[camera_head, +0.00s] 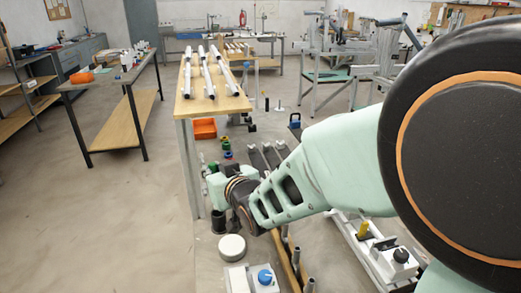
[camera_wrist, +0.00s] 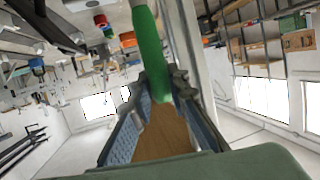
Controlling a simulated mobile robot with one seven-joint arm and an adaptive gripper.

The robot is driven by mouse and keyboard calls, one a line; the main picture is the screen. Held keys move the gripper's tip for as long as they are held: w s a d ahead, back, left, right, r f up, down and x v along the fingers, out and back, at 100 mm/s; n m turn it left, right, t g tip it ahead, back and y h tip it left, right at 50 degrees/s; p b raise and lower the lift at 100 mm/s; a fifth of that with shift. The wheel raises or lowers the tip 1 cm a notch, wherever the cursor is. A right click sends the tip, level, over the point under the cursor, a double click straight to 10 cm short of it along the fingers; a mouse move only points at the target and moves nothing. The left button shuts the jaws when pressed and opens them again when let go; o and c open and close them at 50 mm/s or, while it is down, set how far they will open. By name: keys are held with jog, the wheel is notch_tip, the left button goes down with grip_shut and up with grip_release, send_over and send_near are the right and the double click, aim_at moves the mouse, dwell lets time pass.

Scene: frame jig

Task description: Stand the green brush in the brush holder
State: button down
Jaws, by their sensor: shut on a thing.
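The green brush (camera_wrist: 149,45) is in my gripper (camera_wrist: 163,88) in the wrist view. Its green shaft runs to the top of that picture, and a brown, wood-coloured part lies between the two fingers. My gripper is shut on it. In the head view my gripper (camera_head: 213,184) is low beside the wooden-topped table, and the brush cannot be made out clearly there. A dark cup-like thing (camera_head: 218,222) shows just below my gripper in the head view. It may be the brush holder, but I cannot tell for sure. Its inside is hidden.
A white round tub (camera_head: 232,247) and a white box with a blue knob (camera_head: 265,277) stand near the dark cup. Several metal profiles lie on the wooden-topped table (camera_head: 232,104). An orange bin (camera_head: 204,129) is beneath it.

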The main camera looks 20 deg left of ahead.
jog(key=shift+s, duration=0.1)
jog(key=shift+f, duration=0.15)
jog(key=c, duration=1.8)
grip_release()
jog(key=shift+c, duration=0.2)
jog(key=shift+d, duration=0.1)
